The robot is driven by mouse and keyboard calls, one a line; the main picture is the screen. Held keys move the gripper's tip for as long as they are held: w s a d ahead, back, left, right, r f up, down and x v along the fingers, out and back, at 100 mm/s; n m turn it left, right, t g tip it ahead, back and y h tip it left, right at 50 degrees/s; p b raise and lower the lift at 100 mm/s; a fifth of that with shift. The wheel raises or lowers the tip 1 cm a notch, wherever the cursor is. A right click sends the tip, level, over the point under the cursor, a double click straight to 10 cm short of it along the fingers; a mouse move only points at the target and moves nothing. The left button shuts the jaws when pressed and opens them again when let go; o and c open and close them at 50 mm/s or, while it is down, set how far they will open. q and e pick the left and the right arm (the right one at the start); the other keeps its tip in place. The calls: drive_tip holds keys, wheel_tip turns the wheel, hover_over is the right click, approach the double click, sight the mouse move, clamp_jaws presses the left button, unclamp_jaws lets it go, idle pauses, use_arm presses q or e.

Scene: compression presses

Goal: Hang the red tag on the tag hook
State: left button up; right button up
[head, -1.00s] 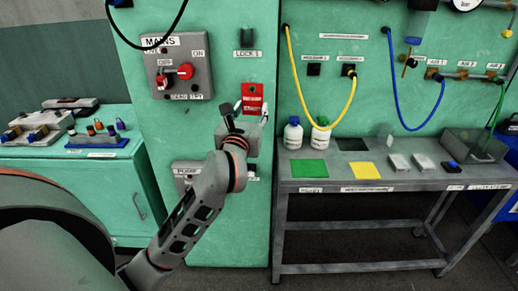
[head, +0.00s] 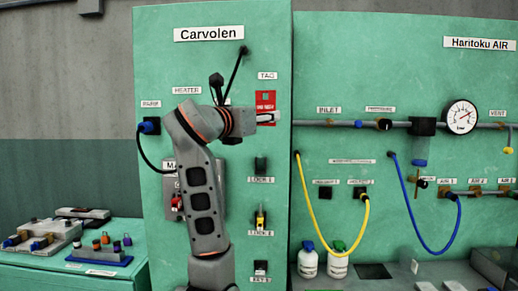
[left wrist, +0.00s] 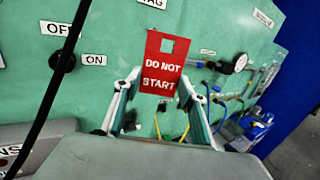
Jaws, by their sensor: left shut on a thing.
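The red tag (head: 265,100) is upright in front of the green Carvolen panel, just below the white TAG label (head: 267,75). In the left wrist view the tag (left wrist: 164,60) reads DO NOT START and has a square hole near its top. My left gripper (head: 268,117) is shut on the tag's lower part; its fingers (left wrist: 160,105) flank the tag in the left wrist view. I cannot make out the tag hook in either view, nor tell whether the tag touches the panel. My right gripper is not in view.
A black lever (head: 236,70) sticks out left of the tag. A black cable hangs from the panel's left side. The LOCK 1 fitting (head: 260,166) and a yellow-black fitting (head: 260,217) sit below. The panel right of the TAG label is narrow.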

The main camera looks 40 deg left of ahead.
sight(261, 107)
use_arm(q)
drive_tip(key=r, duration=0.1)
drive_tip(key=r+h, duration=0.1)
drive_tip(key=s+d, duration=0.1)
drive_tip(key=shift+r+m, duration=0.4)
drive_tip(key=shift+h, duration=0.3)
drive_tip(key=shift+w+a+f, duration=0.1)
drive_tip(key=shift+w+a, duration=0.5)
drive_tip(key=shift+w, duration=0.35)
drive_tip(key=shift+w+a+f, duration=0.1)
drive_tip(key=shift+w+a, duration=0.5)
drive_tip(key=shift+w, duration=0.3)
drive_tip(key=shift+w+a+f+p, duration=0.15)
drive_tip(key=shift+w+a, duration=0.15)
drive_tip(key=shift+w, duration=0.2)
drive_tip(key=shift+w+a+r+p, duration=0.15)
drive_tip(key=shift+w+a, duration=0.15)
drive_tip(key=shift+w, duration=0.2)
drive_tip(key=shift+w+a+f+p, duration=0.15)
drive_tip(key=shift+w+a, duration=0.15)
drive_tip(key=shift+w, duration=0.2)
drive_tip(key=shift+w+a+f+b, duration=0.2)
drive_tip(key=shift+w+f+b, duration=0.1)
drive_tip(key=shift+f+b, duration=0.15)
drive_tip(key=shift+a+f+b, duration=0.1)
drive_tip(key=shift+b, duration=0.25)
